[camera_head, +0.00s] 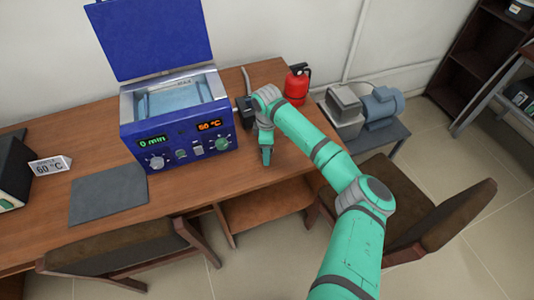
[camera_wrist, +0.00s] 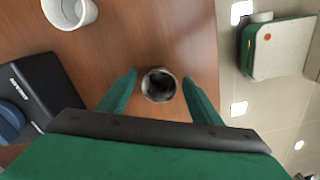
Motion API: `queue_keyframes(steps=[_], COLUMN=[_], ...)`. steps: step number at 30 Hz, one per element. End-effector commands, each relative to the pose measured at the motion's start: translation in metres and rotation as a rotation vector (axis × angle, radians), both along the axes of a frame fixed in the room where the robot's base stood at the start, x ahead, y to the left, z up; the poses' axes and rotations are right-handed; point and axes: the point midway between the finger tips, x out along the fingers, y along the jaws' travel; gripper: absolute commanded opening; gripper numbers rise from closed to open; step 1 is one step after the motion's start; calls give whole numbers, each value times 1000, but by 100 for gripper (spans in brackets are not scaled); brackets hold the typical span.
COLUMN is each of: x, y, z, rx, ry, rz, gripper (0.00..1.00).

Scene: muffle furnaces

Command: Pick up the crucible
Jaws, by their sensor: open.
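A small round grey crucible (camera_wrist: 159,86) with a dark inside stands upright on the wooden table, seen from above in the wrist view. My gripper (camera_wrist: 159,79) is open, with one green finger on each side of the crucible. Gaps show between the fingers and its wall, and nothing is held. In the head view my gripper (camera_head: 267,157) points down over the table, right of the blue furnace. I cannot make out the crucible in the head view.
The blue furnace (camera_head: 180,137) stands left of my gripper with its lid raised. A white cup (camera_wrist: 70,10) stands near the crucible. A red extinguisher (camera_head: 297,86) stands behind. Chairs (camera_head: 120,252) stand in front.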

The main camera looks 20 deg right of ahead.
Motion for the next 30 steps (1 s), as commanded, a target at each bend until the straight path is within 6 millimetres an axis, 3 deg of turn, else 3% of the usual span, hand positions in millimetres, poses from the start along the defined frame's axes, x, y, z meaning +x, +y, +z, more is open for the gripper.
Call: queue_keyframes(steps=[1, 6, 20, 26, 30], x=[0, 0, 0, 1, -18], y=[0, 0, 1, 1, 19], z=[0, 0, 7, 33, 60], rx=[0, 0, 0, 2, 2], ry=[0, 0, 1, -2, -4], rz=[0, 0, 1, 1, 13], gripper=[56, 16, 15, 15, 15])
